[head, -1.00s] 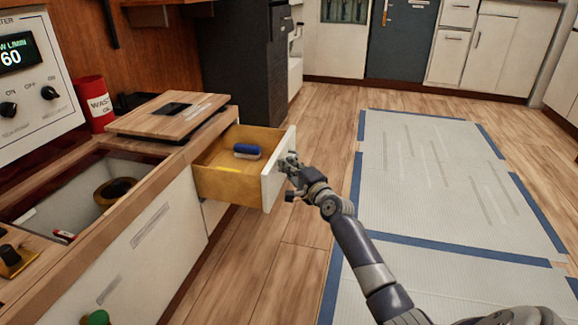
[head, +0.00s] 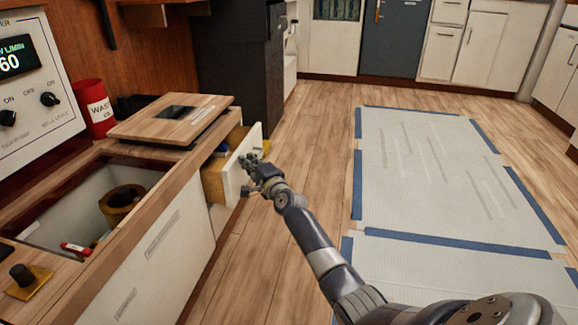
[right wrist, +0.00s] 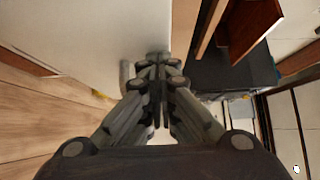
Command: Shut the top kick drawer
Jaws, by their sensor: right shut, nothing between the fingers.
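The top kick drawer (head: 241,162) has a white front and a yellowish wooden box. It sticks out a short way from the counter's end, partly open. A blue brush (head: 222,149) shows in part inside it. My right gripper (head: 251,164) is shut and empty, with its fingertips at the outer face of the drawer front. In the right wrist view the shut fingers (right wrist: 158,75) point at the pale drawer front (right wrist: 85,35) and appear to touch it or nearly so. My left gripper is not in view.
The counter (head: 168,185) runs along the left, with an open bin well holding a brown roll (head: 121,203). A wooden board (head: 170,118) and a red can (head: 94,107) stand on top. A taped pale floor mat (head: 430,170) lies at right; bare floor lies between.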

